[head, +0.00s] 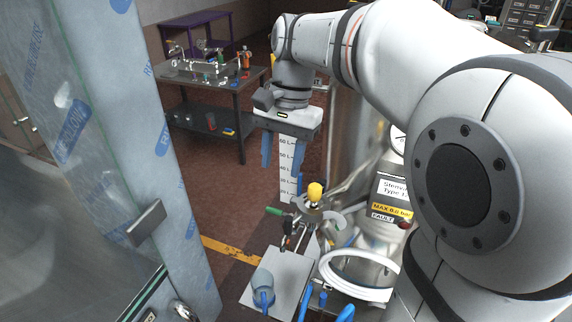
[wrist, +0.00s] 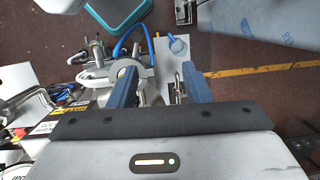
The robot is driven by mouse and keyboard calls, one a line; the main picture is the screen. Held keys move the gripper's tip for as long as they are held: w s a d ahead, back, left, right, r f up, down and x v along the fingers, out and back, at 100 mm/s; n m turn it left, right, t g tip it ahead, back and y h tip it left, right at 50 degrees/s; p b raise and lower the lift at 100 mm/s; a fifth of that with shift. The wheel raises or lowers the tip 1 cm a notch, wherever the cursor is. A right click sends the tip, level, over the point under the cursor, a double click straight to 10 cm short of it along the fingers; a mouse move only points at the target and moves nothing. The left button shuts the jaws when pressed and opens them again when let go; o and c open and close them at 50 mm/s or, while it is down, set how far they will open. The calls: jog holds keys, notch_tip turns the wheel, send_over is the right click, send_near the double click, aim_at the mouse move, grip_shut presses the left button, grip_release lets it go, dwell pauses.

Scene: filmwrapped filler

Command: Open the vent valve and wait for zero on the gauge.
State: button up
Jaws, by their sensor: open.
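My gripper (head: 283,178) hangs fingers-down in the middle of the head view, its two blue fingers apart and nothing held between them. A yellow knob (head: 315,191) on metal fittings stands below and to the right of the fingers. A green-handled lever (head: 274,211) sits left of the knob, also below the fingers. Which of these is the vent valve I cannot tell. A round white gauge (head: 398,140) shows only in part behind my arm; its reading is not legible. In the wrist view, my gripper (wrist: 157,72) is open above metal fittings (wrist: 178,88).
A white plate (head: 287,265) bears a blue cup (head: 263,283). A film-wrapped panel (head: 85,120) stands close on the left. A metal bench (head: 240,100) stands behind; the brown floor between is open.

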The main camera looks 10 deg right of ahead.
jog(key=shift+s+f, duration=0.25)
jog(key=shift+s, duration=0.1)
